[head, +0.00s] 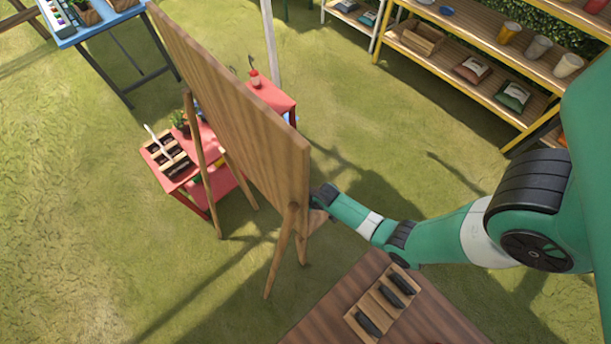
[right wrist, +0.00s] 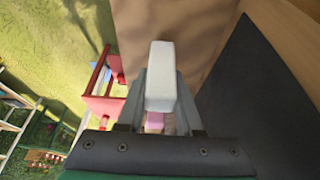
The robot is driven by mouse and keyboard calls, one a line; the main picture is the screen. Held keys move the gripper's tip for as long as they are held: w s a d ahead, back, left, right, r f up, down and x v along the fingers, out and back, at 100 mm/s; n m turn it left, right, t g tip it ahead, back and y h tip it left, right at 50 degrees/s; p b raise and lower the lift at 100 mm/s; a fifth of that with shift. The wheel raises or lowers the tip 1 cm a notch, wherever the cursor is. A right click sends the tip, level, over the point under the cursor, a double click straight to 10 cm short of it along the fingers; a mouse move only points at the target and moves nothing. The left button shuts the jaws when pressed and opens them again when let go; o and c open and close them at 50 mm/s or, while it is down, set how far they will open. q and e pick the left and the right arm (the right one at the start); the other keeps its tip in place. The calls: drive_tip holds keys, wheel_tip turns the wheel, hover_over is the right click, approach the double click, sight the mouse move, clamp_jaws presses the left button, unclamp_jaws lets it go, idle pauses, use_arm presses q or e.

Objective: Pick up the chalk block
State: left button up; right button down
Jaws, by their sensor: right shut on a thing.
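The white chalk block (right wrist: 161,75) stands out between the fingers of my right gripper (right wrist: 162,95) in the right wrist view. The gripper is shut on it, with a finger on each side. A small pink piece (right wrist: 154,122) shows just below the block. In the head view my right arm reaches to the lower right edge of the wooden easel board (head: 245,115). The right gripper's tips and the chalk block are hidden behind the board there. My left gripper is in neither view.
A brown table (head: 425,318) at the bottom holds a wooden tray (head: 381,299) with several dark blocks. A red table (head: 172,172) stands beyond the easel. Yellow-framed shelves (head: 465,93) stand at upper right. A dark panel (right wrist: 250,100) lies close to the gripper's right in the wrist view.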

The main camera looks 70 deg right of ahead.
drive_tip(key=s+d+r+p, duration=0.2)
drive_tip(key=s+r+p, duration=0.9)
drive_tip(key=s, duration=0.2)
drive_tip(key=shift+s+d+r, duration=0.35)
drive_tip(key=shift+s+r, duration=0.05)
